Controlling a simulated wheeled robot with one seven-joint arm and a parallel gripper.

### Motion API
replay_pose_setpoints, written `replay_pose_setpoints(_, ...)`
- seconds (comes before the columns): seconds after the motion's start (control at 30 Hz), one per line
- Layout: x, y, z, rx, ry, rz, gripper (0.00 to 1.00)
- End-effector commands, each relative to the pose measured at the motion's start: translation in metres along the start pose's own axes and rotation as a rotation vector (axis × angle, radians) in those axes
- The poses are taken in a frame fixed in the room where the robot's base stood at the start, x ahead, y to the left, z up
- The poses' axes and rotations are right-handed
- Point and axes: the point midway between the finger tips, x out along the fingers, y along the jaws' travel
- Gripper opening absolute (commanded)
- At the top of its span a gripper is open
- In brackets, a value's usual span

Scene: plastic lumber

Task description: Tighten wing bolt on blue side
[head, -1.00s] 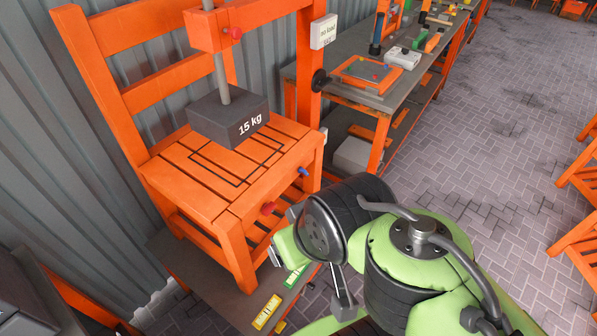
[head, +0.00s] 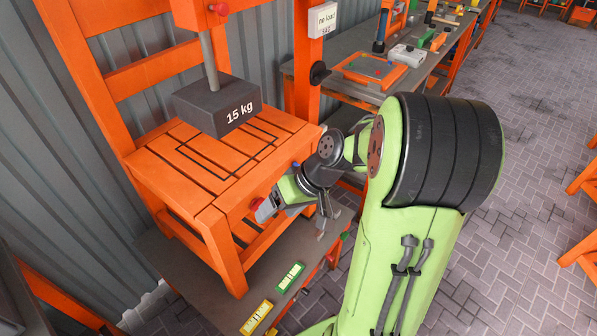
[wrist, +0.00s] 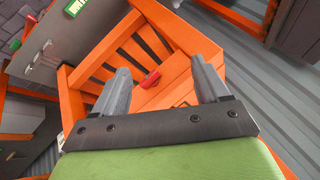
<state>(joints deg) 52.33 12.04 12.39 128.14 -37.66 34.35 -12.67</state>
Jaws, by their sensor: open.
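The orange chair (head: 205,185) stands on a low grey platform, with a red wing bolt (head: 257,203) on its front rail. The wrist view also shows the red wing bolt (wrist: 150,79), lying visually between my spread fingers. My gripper (head: 267,209) is open and empty, right at the red bolt in the head view; whether a finger touches it I cannot tell. My gripper's two grey fingers (wrist: 160,76) point at the chair's front.
A 15 kg weight (head: 217,103) on a rod presses above the seat. A green label (head: 290,277) and a yellow label (head: 257,318) lie on the platform (head: 205,302). A workbench (head: 405,85) with tools runs behind right. Open paved floor lies to the right.

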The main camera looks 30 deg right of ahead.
Motion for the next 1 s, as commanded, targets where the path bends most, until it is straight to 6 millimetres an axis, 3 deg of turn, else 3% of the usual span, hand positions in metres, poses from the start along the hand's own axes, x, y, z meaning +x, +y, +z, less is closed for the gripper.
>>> replay_pose_setpoints(0.03,0.016,0.028,-0.001,0.053,0.045,-0.074,0.74)
replay_pose_setpoints(0.2,0.028,0.101,-0.012,0.18,0.302,-0.31,0.74)
replay_pose_setpoints(0.4,0.003,0.191,-0.004,0.309,0.733,-0.5,0.74)
replay_pose_setpoints(0.5,-0.013,0.218,0.005,0.341,0.885,-0.537,0.74)
replay_pose_setpoints(0.67,-0.02,0.228,0.006,0.35,0.958,-0.551,0.74)
replay_pose_setpoints(1.0,0.017,0.205,-0.058,0.347,0.949,-0.552,0.74)
